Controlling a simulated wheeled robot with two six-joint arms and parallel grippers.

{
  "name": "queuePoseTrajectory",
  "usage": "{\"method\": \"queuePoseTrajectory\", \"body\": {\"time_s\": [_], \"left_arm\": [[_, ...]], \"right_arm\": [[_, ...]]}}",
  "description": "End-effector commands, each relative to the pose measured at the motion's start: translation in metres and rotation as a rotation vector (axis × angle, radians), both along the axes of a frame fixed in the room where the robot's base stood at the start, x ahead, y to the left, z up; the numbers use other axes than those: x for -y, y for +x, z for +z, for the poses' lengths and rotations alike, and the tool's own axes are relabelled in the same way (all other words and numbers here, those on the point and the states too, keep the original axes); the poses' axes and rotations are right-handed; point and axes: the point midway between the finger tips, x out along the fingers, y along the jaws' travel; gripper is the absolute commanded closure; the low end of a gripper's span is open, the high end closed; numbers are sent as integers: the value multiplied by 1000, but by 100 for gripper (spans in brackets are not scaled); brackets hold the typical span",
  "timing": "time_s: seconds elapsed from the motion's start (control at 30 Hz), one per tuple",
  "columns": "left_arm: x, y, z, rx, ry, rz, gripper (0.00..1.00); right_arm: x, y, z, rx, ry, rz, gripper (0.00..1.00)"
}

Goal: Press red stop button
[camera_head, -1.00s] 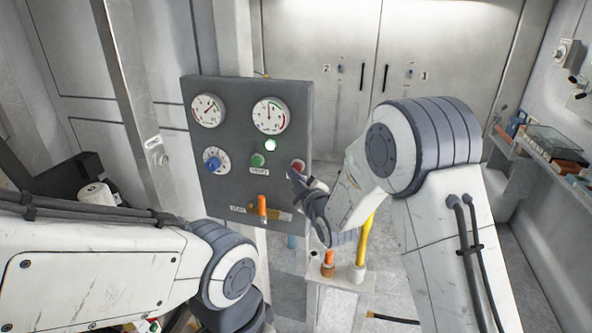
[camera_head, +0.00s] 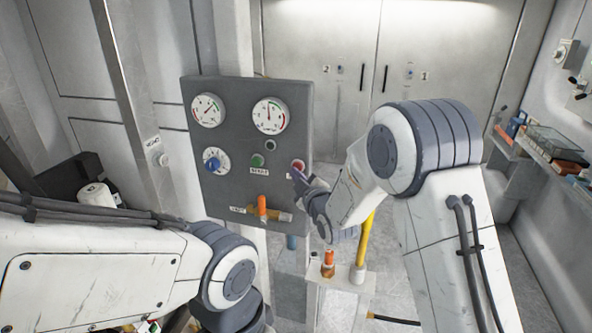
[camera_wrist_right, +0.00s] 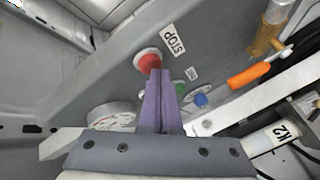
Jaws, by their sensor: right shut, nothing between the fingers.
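The grey control panel (camera_head: 228,165) faces me in the head view. The red stop button (camera_head: 298,164) is near its right edge. In the right wrist view the red button (camera_wrist_right: 149,59) sits in a pale ring beside a STOP label (camera_wrist_right: 174,39). My right gripper (camera_head: 296,175) is shut and empty, its tips just below the button. In the wrist view its purple fingers (camera_wrist_right: 158,73) overlap the button's edge; I cannot tell whether they touch it. My left arm comes in at lower left, but its gripper does not show.
The panel has two gauges (camera_head: 269,115), a blue knob (camera_head: 214,160), a green button (camera_head: 257,160), a dark indicator lamp (camera_head: 270,145) and an orange-handled valve (camera_head: 262,207). A yellow post (camera_head: 366,240) stands right of the panel. A cluttered shelf (camera_head: 556,145) lines the right wall.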

Motion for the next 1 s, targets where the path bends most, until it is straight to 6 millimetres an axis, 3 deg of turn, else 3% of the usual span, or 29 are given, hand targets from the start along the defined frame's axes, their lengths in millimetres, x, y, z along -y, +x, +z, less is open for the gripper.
{"method": "queuePoseTrajectory", "body": {"time_s": [1.0], "left_arm": [[0,0,-12,0,0,0,50]], "right_arm": [[-8,-24,-1,0,0,1,100]]}}
